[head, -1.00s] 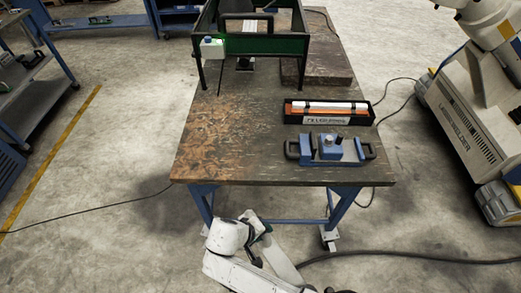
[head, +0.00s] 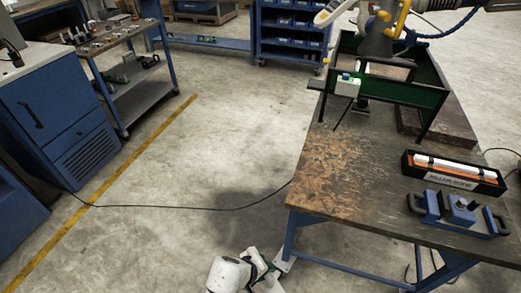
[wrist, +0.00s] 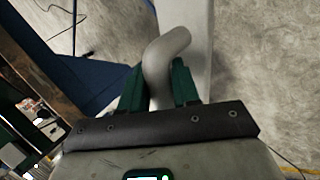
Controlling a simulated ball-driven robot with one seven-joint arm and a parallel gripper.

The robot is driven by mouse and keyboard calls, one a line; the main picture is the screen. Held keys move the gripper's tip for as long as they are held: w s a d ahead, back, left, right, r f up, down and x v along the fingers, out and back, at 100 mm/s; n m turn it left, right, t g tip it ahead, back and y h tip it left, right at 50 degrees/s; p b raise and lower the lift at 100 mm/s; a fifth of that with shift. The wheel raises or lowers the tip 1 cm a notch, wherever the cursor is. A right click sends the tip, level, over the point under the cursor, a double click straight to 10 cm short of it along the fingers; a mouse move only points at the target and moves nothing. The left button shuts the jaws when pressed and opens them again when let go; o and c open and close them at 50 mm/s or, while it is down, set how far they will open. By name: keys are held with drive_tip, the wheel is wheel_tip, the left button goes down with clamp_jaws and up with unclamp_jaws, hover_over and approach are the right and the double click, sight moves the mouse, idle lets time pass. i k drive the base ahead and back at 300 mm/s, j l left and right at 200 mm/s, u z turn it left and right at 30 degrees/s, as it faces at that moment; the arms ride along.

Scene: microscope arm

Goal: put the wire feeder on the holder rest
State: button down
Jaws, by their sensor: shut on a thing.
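My gripper (wrist: 159,88) shows in the wrist view as two dark green fingers shut on a smooth grey bent tube (wrist: 165,62), apparently part of the wire feeder. The tube rises between the fingers and curves to the right. The rest of the held thing is hidden or unclear. In the head view my white arm is at the bottom edge, low in front of the table, and the fingertips are not clear. I cannot tell for sure which thing is the holder rest.
The worktable (head: 340,190) holds a black frame with green panels (head: 388,92), a black case of white and orange rods (head: 455,172) and a blue fixture with black handles (head: 460,212). Blue cabinets and a cart (head: 130,98) stand left. Floor between is clear except a cable (head: 190,207).

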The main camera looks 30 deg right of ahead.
sight(319, 84)
drive_tip(key=i+j+u, duration=0.15)
drive_tip(key=i+u, duration=0.85)
drive_tip(key=i+j, duration=0.1)
drive_tip(key=i, duration=1.15)
drive_tip(key=i+l+z, duration=0.1)
drive_tip(key=i+z, duration=0.65)
drive_tip(key=i+j+z, duration=0.1)
drive_tip(key=i+z, duration=0.15)
drive_tip(key=z, duration=0.15)
drive_tip(key=i+l+z, duration=0.1)
drive_tip(key=i+z, duration=0.45)
drive_tip(key=z, duration=0.3)
drive_tip(key=i+j+z, duration=0.1)
drive_tip(key=i+z, duration=0.85)
drive_tip(key=z, duration=0.25)
drive_tip(key=i+j+z, duration=0.2)
drive_tip(key=z, duration=0.25)
drive_tip(key=i, duration=0.05)
